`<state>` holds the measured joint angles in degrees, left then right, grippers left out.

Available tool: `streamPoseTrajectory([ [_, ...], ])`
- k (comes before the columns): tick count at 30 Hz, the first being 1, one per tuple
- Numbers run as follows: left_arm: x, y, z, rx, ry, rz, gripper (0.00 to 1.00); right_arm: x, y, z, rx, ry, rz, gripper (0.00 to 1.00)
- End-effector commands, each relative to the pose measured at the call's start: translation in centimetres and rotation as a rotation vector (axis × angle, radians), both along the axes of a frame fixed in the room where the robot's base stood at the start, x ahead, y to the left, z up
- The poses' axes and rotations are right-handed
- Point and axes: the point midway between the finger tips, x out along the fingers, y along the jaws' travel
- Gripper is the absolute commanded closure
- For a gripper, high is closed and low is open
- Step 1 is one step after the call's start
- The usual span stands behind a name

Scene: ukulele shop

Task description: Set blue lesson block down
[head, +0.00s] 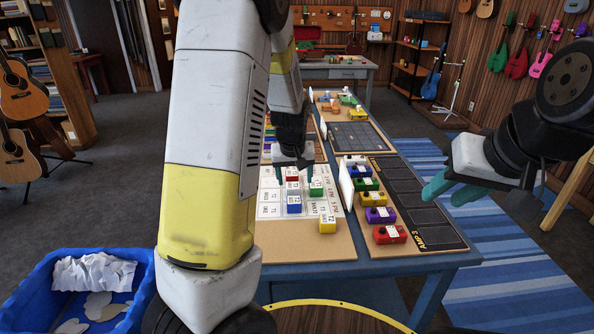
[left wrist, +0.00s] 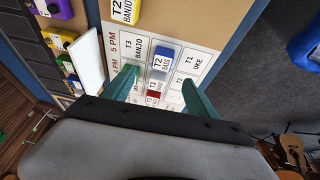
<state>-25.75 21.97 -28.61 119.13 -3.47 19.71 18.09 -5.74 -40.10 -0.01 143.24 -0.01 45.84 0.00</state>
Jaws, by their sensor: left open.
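The blue lesson block (head: 294,204), labelled T2 BASS in the left wrist view (left wrist: 162,57), sits on the white lesson grid (head: 270,211) on the tan board. A grey-white block and a red block (head: 292,174) stand in line behind it. A green block (head: 316,190) stands beside it to the right. My left gripper (head: 294,176) is open above the grid, just behind the blue block. In the left wrist view its fingertips (left wrist: 158,78) are apart on either side of the row, with nothing gripped. My right gripper (head: 450,190) hangs right of the table; its opening is unclear.
A yellow block (head: 327,224) sits at the grid's near right corner. A row of coloured pedals, including a red one (head: 390,234), lies beside the dark AMP 3 strip (head: 413,204). A blue bin (head: 30,290) with paper stands at lower left. The board's front is bare.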

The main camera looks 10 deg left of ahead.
Motion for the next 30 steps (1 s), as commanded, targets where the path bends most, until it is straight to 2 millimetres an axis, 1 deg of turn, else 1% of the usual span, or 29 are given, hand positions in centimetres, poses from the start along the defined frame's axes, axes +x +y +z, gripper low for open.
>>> streamPoseTrajectory([
  [1, -1.2, -0.1, 2.0, -0.037, -0.010, -0.006, 0.33, 0.0, 0.0, 0.0, 0.000, 0.000, 0.000, 0.64],
  [2, -2.0, -0.3, 3.1, -0.058, -0.016, -0.015, 0.33, 0.0, 0.0, 0.0, 0.000, 0.000, 0.000, 0.64],
  [3, -3.3, -0.6, 4.6, -0.083, -0.020, -0.030, 0.33, 0.0, 0.0, 0.0, 0.000, 0.000, 0.000, 0.64],
  [5, -5.3, -0.9, 6.9, -0.117, -0.031, -0.055, 0.33, 0.0, 0.0, 0.0, 0.000, 0.000, 0.000, 0.64],
  [6, -6.7, -1.2, 8.3, -0.137, -0.040, -0.075, 0.33, 0.0, 0.0, 0.0, 0.000, 0.000, 0.000, 0.64],
  [8, -9.0, -1.5, 10.3, -0.158, -0.055, -0.108, 0.33, 0.0, 0.0, 0.0, 0.000, 0.000, 0.000, 0.64],
  [9, -10.5, -1.6, 11.6, -0.168, -0.066, -0.130, 0.33, 0.0, 0.0, 0.0, 0.000, 0.000, 0.000, 0.64],
  [11, -12.9, -1.9, 13.4, -0.178, -0.085, -0.164, 0.33, 0.0, 0.0, 0.0, 0.000, 0.000, 0.000, 0.64],
  [12, -14.5, -2.1, 14.5, -0.179, -0.099, -0.188, 0.33, 0.0, 0.0, 0.0, 0.000, 0.000, 0.000, 0.64],
  [14, -17.0, -2.3, 15.8, -0.175, -0.120, -0.222, 0.33, 0.0, 0.0, 0.0, 0.000, 0.000, 0.000, 0.64],
  [15, -18.6, -2.4, 16.6, -0.169, -0.134, -0.243, 0.33, 0.0, 0.0, 0.0, 0.000, 0.000, 0.000, 0.64],
  [18, -22.1, -2.6, 17.7, -0.144, -0.161, -0.290, 0.33, 0.0, 0.0, 0.0, 0.000, 0.000, 0.000, 0.64],
  [21, -24.6, -2.8, 18.2, -0.117, -0.180, -0.321, 0.33, 0.0, 0.0, 0.0, 0.000, 0.000, 0.000, 0.64],
  [22, -25.2, -2.8, 18.3, -0.109, -0.182, -0.327, 0.33, 0.0, 0.0, 0.0, 0.000, 0.000, 0.000, 0.64],
  [25, -26.3, -2.9, 18.4, -0.093, -0.191, -0.342, 0.33, 0.0, 0.0, 0.0, 0.000, 0.000, 0.000, 0.64],
  [30, -26.8, -3.0, 18.4, -0.087, -0.191, -0.349, 0.33, 0.0, 0.0, 0.0, 0.000, 0.000, 0.000, 0.64],
])
